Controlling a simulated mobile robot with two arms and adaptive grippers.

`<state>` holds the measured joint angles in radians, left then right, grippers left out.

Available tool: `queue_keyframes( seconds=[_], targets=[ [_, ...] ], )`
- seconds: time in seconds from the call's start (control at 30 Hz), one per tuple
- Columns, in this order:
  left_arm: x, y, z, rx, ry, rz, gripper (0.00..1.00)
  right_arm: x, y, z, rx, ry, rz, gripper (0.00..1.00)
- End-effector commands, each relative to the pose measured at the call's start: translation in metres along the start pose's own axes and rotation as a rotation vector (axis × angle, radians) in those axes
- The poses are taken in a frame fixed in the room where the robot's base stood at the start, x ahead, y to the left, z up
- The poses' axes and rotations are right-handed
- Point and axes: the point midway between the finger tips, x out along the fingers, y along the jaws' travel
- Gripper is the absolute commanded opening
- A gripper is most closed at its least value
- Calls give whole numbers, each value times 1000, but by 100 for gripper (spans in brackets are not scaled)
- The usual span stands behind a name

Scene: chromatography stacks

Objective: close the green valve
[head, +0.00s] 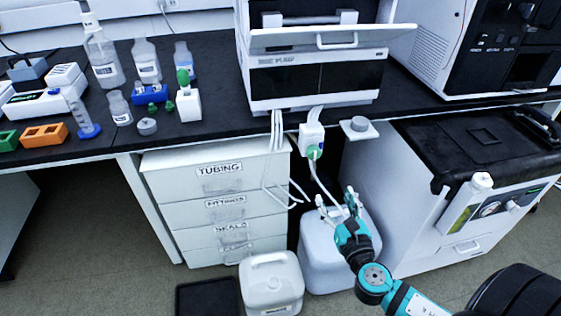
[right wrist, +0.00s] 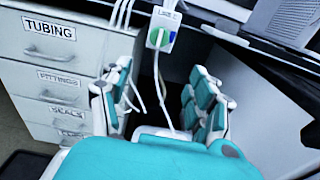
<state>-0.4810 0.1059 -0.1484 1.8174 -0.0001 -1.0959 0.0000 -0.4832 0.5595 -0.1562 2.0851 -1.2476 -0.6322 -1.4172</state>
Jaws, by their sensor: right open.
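The green valve (head: 313,152) sits on a small white block (head: 312,136) that hangs at the bench's front edge, with tubes running above and below it. In the right wrist view the green valve (right wrist: 155,37) shows as a round green knob with a pale bar across it, beside a blue patch. My right gripper (head: 339,206) is open and empty, below and slightly right of the valve, apart from it. In the right wrist view its two fingers (right wrist: 158,102) stand wide apart, with the valve beyond and above the gap. My left gripper is out of view.
White tubes (head: 275,160) hang left of the valve. A drawer unit (head: 220,195) stands to the left, a grey-white cabinet (head: 385,185) to the right. White canisters (head: 270,285) stand on the floor below. A grey knob on a white plate (head: 358,126) lies near the bench edge.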

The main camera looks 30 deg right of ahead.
Motion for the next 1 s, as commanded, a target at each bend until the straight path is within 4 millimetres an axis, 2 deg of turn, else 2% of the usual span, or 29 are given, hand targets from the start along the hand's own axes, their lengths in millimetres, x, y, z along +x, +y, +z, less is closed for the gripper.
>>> queue_keyframes(
  seconds=[0.13,0.27,0.7,0.9,1.0],
  targets=[
    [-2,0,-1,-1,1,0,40,5,3,12,-40,-34,8,61],
    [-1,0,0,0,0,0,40,24,3,14,-37,-34,7,61],
    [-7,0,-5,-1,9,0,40,120,4,15,-34,-32,5,61],
    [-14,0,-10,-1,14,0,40,154,4,15,-32,-30,6,61],
    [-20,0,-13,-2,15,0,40,165,4,15,-32,-28,7,61]
  ],
)
